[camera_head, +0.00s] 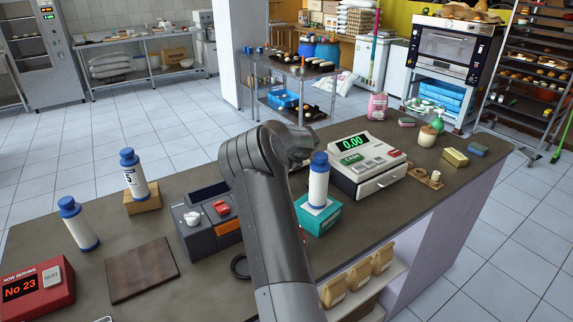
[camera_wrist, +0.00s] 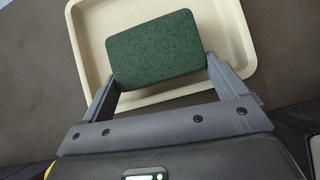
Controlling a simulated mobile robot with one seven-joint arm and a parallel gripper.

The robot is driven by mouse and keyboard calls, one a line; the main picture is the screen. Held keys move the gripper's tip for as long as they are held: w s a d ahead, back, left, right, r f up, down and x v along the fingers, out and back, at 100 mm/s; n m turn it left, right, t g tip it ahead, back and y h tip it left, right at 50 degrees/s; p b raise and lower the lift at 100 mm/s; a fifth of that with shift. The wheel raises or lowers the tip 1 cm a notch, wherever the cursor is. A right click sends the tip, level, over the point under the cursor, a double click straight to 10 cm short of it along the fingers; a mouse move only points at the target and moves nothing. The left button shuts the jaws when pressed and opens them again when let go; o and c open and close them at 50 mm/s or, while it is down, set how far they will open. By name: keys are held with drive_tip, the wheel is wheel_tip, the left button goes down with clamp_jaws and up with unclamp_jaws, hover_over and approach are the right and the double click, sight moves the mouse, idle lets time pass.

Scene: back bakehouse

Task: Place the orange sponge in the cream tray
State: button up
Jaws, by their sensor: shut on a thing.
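In the wrist view my gripper (camera_wrist: 160,76) is shut on a block with a speckled dark green top (camera_wrist: 155,48), with one finger at each side. It looks like a sponge seen from its scourer face. Its sides are hidden, so I see no orange on it. The cream tray (camera_wrist: 244,50) lies beneath, with its pale rim around the block on several sides. I cannot tell whether the block touches the tray floor. In the head view my arm hides the gripper, the held block and the tray.
A cash register (camera_head: 366,165) stands right of my arm, near a blue-capped bottle on a teal box (camera_head: 318,216). A card machine (camera_head: 207,222) stands left. Yellow (camera_head: 454,157) and blue (camera_head: 477,150) sponges lie far right. A brown board (camera_head: 141,271) lies front left.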

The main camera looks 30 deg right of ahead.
drive_tip(key=shift+f, duration=0.15)
drive_tip(key=o, duration=0.7)
drive_tip(key=shift+o, duration=0.2)
